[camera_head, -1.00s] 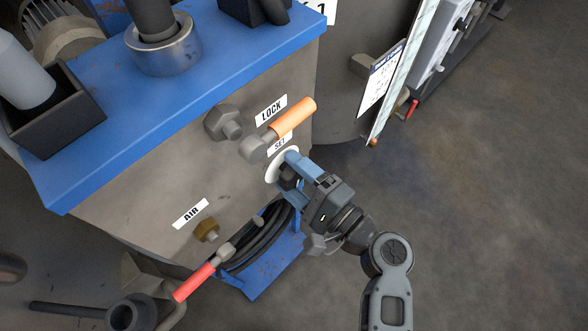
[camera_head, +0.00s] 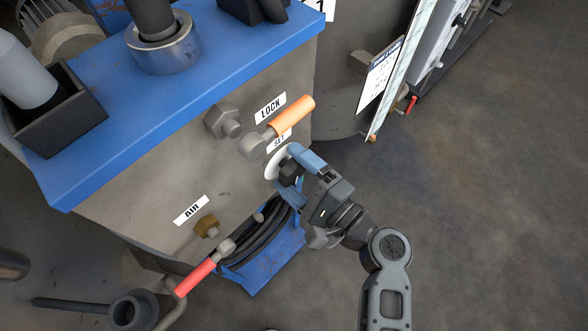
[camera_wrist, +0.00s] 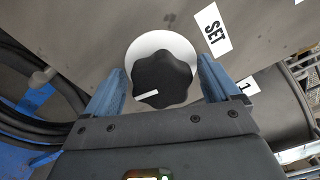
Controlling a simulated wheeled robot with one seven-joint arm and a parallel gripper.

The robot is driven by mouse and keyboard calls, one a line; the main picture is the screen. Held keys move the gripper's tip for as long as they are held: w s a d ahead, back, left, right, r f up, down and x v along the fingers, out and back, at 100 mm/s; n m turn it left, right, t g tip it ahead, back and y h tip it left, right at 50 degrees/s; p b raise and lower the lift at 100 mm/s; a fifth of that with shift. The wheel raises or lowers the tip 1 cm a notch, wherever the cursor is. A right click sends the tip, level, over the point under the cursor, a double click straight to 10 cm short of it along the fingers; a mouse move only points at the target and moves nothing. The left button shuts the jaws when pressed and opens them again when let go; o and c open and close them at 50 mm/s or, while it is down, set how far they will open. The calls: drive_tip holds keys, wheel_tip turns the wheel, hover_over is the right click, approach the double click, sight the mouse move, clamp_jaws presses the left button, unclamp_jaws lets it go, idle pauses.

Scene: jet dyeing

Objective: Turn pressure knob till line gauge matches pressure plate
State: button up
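The pressure knob is black and lobed with a white pointer mark, in front of a white round disc (camera_wrist: 150,46). The knob (camera_wrist: 162,80) sits between my two blue fingers in the wrist view, with narrow gaps visible on both sides. In the head view the knob (camera_head: 290,172) is partly covered by my gripper (camera_head: 300,177), whose fingers stand apart on either side of it. A SET label (camera_wrist: 213,28) is beside the disc. I cannot identify a line gauge or a readable pressure plate; a white printed sheet (camera_head: 380,76) at upper right is too small to read.
An orange-handled lever (camera_head: 292,114) sticks out just above the knob, near the LOCK label (camera_head: 270,107). A red-handled valve (camera_head: 196,276) and brass fitting (camera_head: 207,226) are lower left. Black hoses (camera_head: 258,243) hang below. Open floor (camera_head: 480,200) lies right.

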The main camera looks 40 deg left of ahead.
drive_tip(key=d, duration=0.7)
drive_tip(key=shift+s+d, duration=0.3)
drive_tip(key=shift+d, duration=0.1)
idle(0.3)
drive_tip(key=s+d+f+m+t+h+p, duration=0.1)
drive_tip(key=s+d+f+t+h, duration=0.25)
drive_tip(key=d, duration=0.25)
drive_tip(key=s+d+f+t+h+p, duration=0.1)
drive_tip(key=s+d+f+t+h, duration=0.1)
drive_tip(key=s+d+f+h, duration=0.3)
drive_tip(key=s+d+r+t+h+p, duration=0.1)
drive_tip(key=s+d+r+t+h, duration=0.1)
drive_tip(key=d, duration=0.3)
drive_tip(key=s+d+r+t+h+p, duration=0.1)
drive_tip(key=s+d+r+h, duration=0.15)
drive_tip(key=d, duration=0.25)
drive_tip(key=s+d+r+n+t+h+p, duration=0.1)
drive_tip(key=s+d+r+n+t+h, duration=0.1)
drive_tip(key=r, duration=0.9)
drive_tip(key=s+d+r+n+t+h+p, duration=0.1)
drive_tip(key=s+d+r+n+t+h, duration=0.2)
drive_tip(key=d+r, duration=0.6)
drive_tip(key=s+r+n, duration=0.2)
drive_tip(key=s, duration=0.1)
drive_tip(key=shift+s, duration=0.2)
